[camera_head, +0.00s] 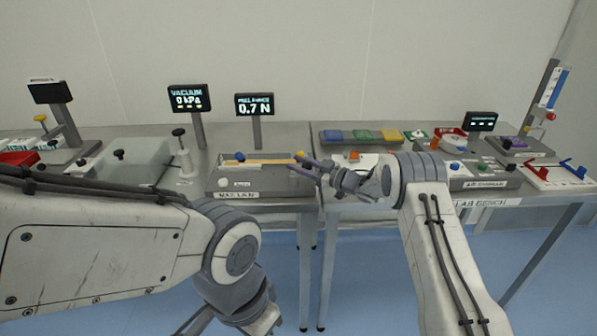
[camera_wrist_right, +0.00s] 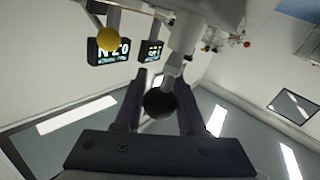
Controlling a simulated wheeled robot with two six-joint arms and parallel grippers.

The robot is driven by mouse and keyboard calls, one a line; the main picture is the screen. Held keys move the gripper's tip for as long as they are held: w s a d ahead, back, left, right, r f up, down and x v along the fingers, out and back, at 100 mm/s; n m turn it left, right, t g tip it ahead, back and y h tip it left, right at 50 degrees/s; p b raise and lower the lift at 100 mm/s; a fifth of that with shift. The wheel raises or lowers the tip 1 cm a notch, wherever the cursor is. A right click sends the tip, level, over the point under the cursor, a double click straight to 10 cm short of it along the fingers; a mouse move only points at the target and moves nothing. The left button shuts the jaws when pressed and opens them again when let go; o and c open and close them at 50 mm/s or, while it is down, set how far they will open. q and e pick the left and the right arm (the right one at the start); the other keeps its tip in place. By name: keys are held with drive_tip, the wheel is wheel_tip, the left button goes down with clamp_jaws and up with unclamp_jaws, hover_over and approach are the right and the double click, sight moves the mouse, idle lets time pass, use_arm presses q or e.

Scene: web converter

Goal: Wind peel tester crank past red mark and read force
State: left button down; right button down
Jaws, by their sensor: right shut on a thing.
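The peel tester (camera_head: 225,187) is a grey box near the bench's front edge, with a yellow strip (camera_head: 265,162) along its top. Its display (camera_head: 254,104) reads 0.7 N. My right gripper (camera_head: 308,166) reaches in from the right at the tester's right end. In the right wrist view, a round black knob (camera_wrist_right: 159,103) sits between my right gripper's fingers (camera_wrist_right: 158,98), which are shut on it; it looks like the crank's knob. The crank arm is mostly hidden in the head view. I cannot make out the red mark.
A vacuum display (camera_head: 188,98) reading 0 kPa stands left of the peel display. A clear-lidded box (camera_head: 130,160) is further left. Blue, green and yellow pads (camera_head: 362,136) lie right of the tester. My left arm crosses the lower left.

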drive_tip(key=shift+a+r+n+g, duration=0.15)
drive_tip(key=shift+n+g, duration=0.15)
drive_tip(key=c, duration=0.5)
unclamp_jaws()
drive_tip(key=shift+s+d, duration=0.15)
drive_tip(key=shift+d, duration=0.2)
drive_tip(key=b+v, duration=0.2)
drive_tip(key=v, duration=0.7)
drive_tip(key=shift+s+d, duration=0.15)
drive_tip(key=shift+d, duration=0.2)
